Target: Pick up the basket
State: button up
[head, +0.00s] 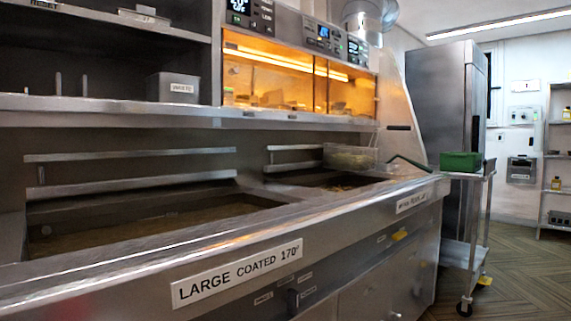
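A wire fry basket (350,157) sits at the far fryer vat, by its back right corner. It looks pale and see-through, and its contents are too small to tell. A dark green handle (410,163) extends over the counter's right end, close to the basket; I cannot tell for certain that it belongs to it. A short dark bar (399,128) sticks out above it from the range's end. My gripper is not in view.
A large oil vat (150,230) lies nearer, behind the steel front edge labelled "LARGE COATED 170°". The smaller far vat (325,180) is beyond. A steel trolley (466,215) with a green tub (461,162) stands past the range's end. Floor (520,275) at right is clear.

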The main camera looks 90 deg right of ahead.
aim_at(359, 159)
jog(key=z, duration=3.45)
jog(key=i+l+u, duration=0.1)
jog(key=u, duration=0.3)
jog(key=i+l+u, duration=0.1)
jog(key=u, duration=0.3)
jog(key=l+u, duration=0.35)
jog(key=i+l+u, duration=0.1)
jog(key=l+u, duration=0.3)
jog(key=l, duration=0.9)
jog(key=k+l+u, duration=0.1)
jog(key=l+u, duration=0.3)
jog(key=l, duration=0.9)
jog(key=l+z, duration=0.15)
jog(key=l, duration=0.35)
jog(key=l+z, duration=0.2)
jog(key=l, duration=0.35)
jog(key=l+z, duration=0.15)
jog(key=l, duration=0.35)
jog(key=i+l+z, duration=0.2)
jog(key=l, duration=0.35)
jog(key=l+z, duration=0.15)
jog(key=l, duration=0.35)
jog(key=j+z, duration=0.35)
jog(key=k+j+z, duration=0.15)
jog(key=j+z, duration=0.15)
jog(key=k+j+z, duration=0.1)
jog(key=j+z, duration=0.25)
jog(key=k+j+z, duration=0.2)
jog(key=z, duration=0.15)
jog(key=j, duration=0.1)
